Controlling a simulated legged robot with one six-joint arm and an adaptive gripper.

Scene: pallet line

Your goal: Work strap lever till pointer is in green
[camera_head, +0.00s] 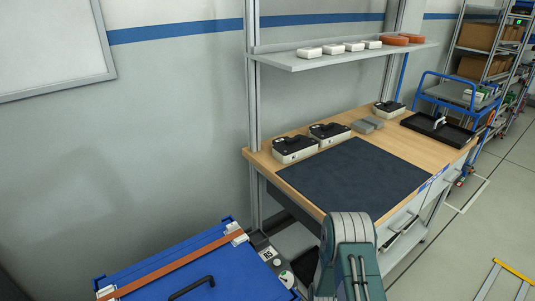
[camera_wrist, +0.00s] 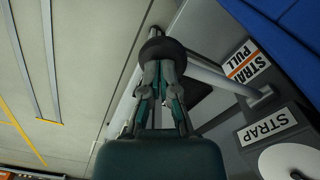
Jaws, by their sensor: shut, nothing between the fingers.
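The strap lever, a grey rod (camera_wrist: 218,78) with a dark round end (camera_wrist: 164,47), reaches from the grey strap unit (camera_wrist: 228,150) toward my gripper (camera_wrist: 161,68) in the wrist view. My gripper is shut and empty; its fingertips overlap the dark round end, and I cannot tell whether they touch it. The unit carries a "STRAP" label and a "STRAP PULL" label (camera_wrist: 248,65).
An orange strap (camera_head: 170,268) crosses the blue case, which has a black handle (camera_head: 191,287). A workbench with a dark mat (camera_head: 355,178) stands behind my arm, with several black-topped boxes along its back. Open floor (camera_head: 455,240) lies to the right.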

